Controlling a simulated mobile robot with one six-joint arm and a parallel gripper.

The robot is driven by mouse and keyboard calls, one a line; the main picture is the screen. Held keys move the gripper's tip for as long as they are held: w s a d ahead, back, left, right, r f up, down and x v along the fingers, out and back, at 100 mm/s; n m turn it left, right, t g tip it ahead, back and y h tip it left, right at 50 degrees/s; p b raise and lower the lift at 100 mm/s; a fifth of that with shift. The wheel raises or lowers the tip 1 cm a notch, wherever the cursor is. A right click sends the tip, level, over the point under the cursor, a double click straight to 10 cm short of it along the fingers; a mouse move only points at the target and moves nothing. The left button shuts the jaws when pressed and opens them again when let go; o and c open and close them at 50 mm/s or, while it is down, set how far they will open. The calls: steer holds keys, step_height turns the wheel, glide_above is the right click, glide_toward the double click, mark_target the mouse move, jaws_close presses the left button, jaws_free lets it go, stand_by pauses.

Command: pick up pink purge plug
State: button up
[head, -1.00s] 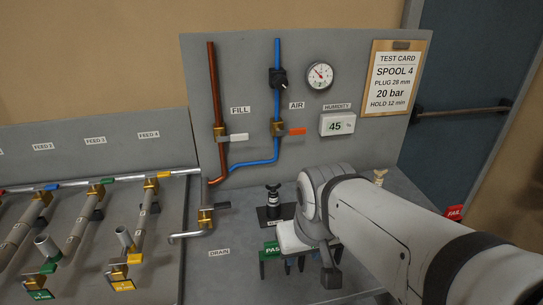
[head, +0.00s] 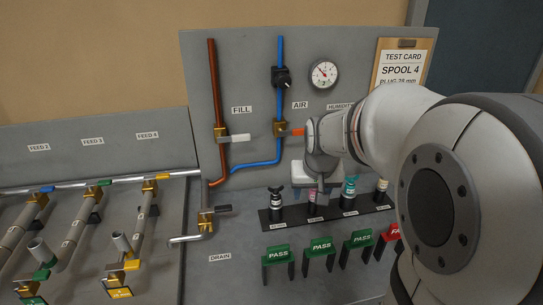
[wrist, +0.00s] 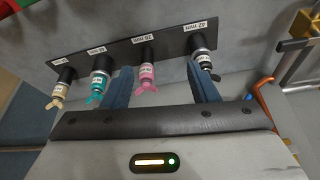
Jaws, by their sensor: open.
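The pink purge plug (wrist: 147,74) stands in the black rack under the 28 mm label in the wrist view. In the head view the pink plug (head: 312,198) is partly hidden by my gripper (head: 318,187), which is above it. In the wrist view my gripper (wrist: 162,88) is open, its two blue fingers apart, with the pink plug showing between them. Nothing is held. I cannot tell how far the fingertips are from the plug.
In the rack (head: 330,215), a black plug (head: 275,204) and a teal plug (head: 349,192) flank the pink one; a cream plug (head: 381,190) stands beyond. Several green PASS tags (head: 321,246) stand in front. The panel with FILL and AIR valves (head: 281,130) rises behind.

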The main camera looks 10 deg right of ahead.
steer(key=m, duration=0.1)
glide_toward(314, 191)
step_height(314, 191, down, 3)
steer(key=shift+w+d+p+x, duration=0.1)
steer(key=shift+w+p+x, duration=0.05)
steer(key=shift+x, duration=1.15)
steer(key=shift+w+d+p+x, duration=0.1)
steer(key=shift+w+p+x, duration=0.05)
steer(key=shift+x, duration=1.15)
steer(key=shift+w+d+p+x, duration=0.1)
steer(key=shift+w+p+x, duration=0.05)
steer(key=shift+x, duration=1.15)
steer(key=shift+r, duration=0.15)
steer(key=shift+c, duration=0.3)
steer(key=shift+a, duration=0.1)
steer(key=c, duration=0.9)
steer(key=shift+c, duration=0.2)
